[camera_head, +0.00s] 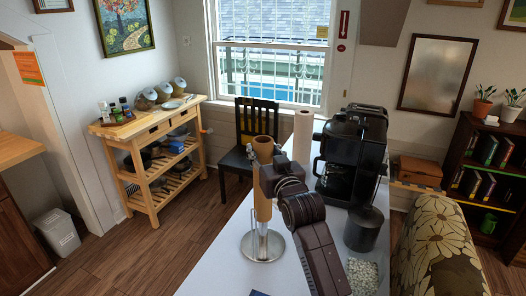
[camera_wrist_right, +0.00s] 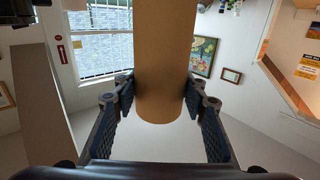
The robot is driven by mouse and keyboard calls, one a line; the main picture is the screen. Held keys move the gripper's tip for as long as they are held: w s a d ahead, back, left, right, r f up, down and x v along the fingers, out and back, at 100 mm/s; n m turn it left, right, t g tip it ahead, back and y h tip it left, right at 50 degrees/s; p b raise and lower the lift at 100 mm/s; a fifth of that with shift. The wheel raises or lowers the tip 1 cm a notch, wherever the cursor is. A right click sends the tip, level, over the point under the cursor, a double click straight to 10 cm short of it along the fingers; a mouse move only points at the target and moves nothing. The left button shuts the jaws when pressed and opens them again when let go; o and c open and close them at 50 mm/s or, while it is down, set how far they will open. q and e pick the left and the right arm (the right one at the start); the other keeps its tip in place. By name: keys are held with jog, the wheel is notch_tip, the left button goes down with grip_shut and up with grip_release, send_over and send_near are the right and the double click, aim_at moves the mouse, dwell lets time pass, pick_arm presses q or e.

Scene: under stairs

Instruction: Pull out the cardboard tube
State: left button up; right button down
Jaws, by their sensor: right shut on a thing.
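The brown cardboard tube (camera_head: 263,205) stands upright over a metal holder (camera_head: 250,247) with a round base on the white table. Its lower end is above the base, with metal rods visible below it. Whether the holder's top is still inside the tube is hidden. My right gripper (camera_head: 265,181) is shut on the tube's upper part, below its open top. In the right wrist view, the tube (camera_wrist_right: 165,60) lies between the two fingers (camera_wrist_right: 164,92). My left gripper is not in view.
A white paper roll (camera_head: 303,135) stands behind the tube. A black coffee machine (camera_head: 352,150) and a dark canister (camera_head: 363,230) stand to the right on the table (camera_head: 215,270). A dark chair (camera_head: 237,160) is behind the table, and a wooden cart (camera_head: 150,180) stands at left.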

notch_tip(320, 180, up, 12)
jog(key=p, duration=0.5)
dwell(2.5)
jog(key=shift+r, duration=0.15)
notch_tip(320, 180, up, 6)
jog(key=shift+f, duration=0.1)
dwell(0.6)
dwell(0.6)
